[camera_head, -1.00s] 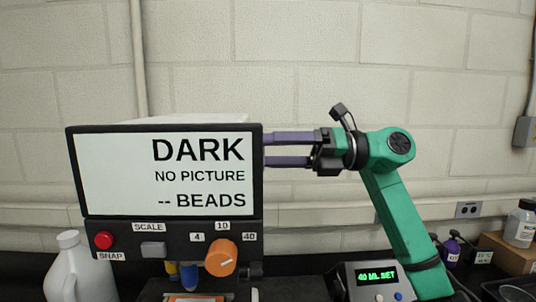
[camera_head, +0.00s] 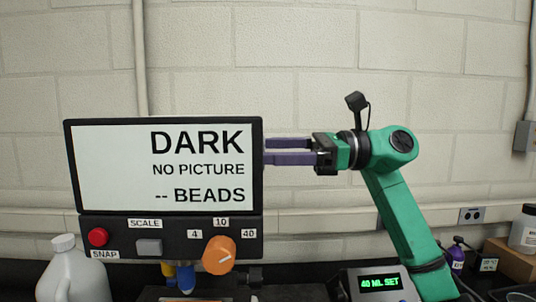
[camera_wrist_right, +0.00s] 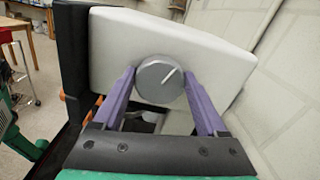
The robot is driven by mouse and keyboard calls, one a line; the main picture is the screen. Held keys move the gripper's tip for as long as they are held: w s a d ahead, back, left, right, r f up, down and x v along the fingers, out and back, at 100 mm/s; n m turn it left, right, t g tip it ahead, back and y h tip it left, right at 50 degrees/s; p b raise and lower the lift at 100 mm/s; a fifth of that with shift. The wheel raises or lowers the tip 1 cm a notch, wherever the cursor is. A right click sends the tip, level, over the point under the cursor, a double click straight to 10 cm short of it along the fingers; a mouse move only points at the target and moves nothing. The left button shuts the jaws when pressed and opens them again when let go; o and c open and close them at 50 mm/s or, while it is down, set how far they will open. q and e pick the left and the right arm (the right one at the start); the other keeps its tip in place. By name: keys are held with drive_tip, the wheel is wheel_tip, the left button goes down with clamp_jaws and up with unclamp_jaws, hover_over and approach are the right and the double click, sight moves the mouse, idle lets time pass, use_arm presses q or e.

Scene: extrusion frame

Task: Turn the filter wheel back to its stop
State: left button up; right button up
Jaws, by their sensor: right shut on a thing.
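The filter wheel appears to be the round grey knob (camera_wrist_right: 158,80) on the side of the white instrument housing (camera_wrist_right: 215,55). Its white line points up and right in the right wrist view. My right gripper (camera_wrist_right: 158,88) is shut on it, with one purple finger on each side. In the head view my right gripper (camera_head: 268,152) reaches in from the right; its fingertips and the wheel are hidden behind the screen (camera_head: 165,165). The screen reads "DARK, NO PICTURE, -- BEADS". My left gripper is not in view.
Below the screen are a red button (camera_head: 98,237), a grey button (camera_head: 149,247) and an orange knob (camera_head: 218,255) marked 4, 10, 40. A white jug (camera_head: 72,275) stands at left. A display box (camera_head: 380,283) reading "40 ML SET" sits below my right arm.

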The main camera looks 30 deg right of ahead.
drive_tip(key=n+b, duration=0.1)
drive_tip(key=n, duration=0.3)
drive_tip(key=shift+n, duration=0.4)
drive_tip(key=shift+s, duration=0.1)
drive_tip(key=o, duration=1.3)
drive_tip(key=b+v, duration=0.2)
drive_tip(key=v, duration=1.2)
drive_tip(key=shift+d, duration=0.25)
drive_tip(key=shift+s, duration=0.1)
